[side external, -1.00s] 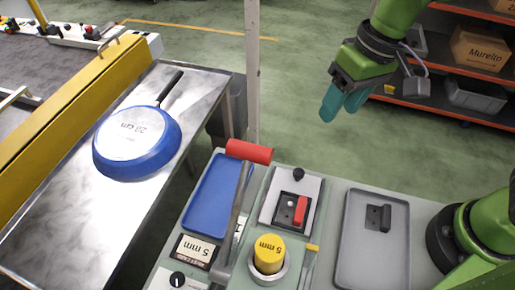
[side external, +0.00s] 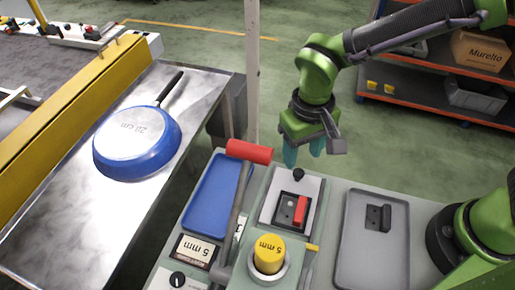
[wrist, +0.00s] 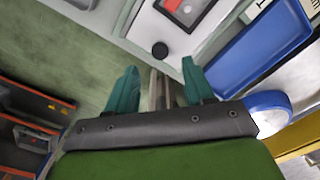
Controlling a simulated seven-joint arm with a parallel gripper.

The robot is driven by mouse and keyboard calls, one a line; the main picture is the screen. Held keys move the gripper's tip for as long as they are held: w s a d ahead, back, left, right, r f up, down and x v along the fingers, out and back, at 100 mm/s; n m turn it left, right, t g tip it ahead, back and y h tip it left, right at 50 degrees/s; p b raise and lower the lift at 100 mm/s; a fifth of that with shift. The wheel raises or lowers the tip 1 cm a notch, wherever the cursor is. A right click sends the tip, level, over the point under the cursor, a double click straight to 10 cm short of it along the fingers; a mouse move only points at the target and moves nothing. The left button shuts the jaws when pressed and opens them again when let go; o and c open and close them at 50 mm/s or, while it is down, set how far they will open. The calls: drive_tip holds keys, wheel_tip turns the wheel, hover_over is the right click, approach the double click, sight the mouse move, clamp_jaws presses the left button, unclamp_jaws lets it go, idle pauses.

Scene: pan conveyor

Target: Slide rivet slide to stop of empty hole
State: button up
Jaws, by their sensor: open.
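The rivet station is a white plate (side external: 271,208) with a dark recess that holds a red block (side external: 301,210); a black knob (side external: 299,174) stands at the plate's far edge. I cannot tell which part is the slide or where the empty hole is. In the wrist view the knob (wrist: 160,49) lies ahead of the fingers, with the red part (wrist: 172,5) cut off at the top edge. My gripper (side external: 304,160) is open and empty, its teal fingers pointing down, above and beyond the knob. The fingers also show in the wrist view (wrist: 160,90), apart from everything.
A red-handled lever (side external: 249,151) rises left of the plate, near a blue tray (side external: 205,197). A grey tray (side external: 352,250) holds a black part (side external: 378,218). A blue pan (side external: 137,142) lies on the metal table.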

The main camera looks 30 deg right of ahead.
sight(299, 171)
wheel_tip(299, 171, down, 6)
drive_tip(key=shift+r, duration=0.15)
clamp_jaws()
idle(0.4)
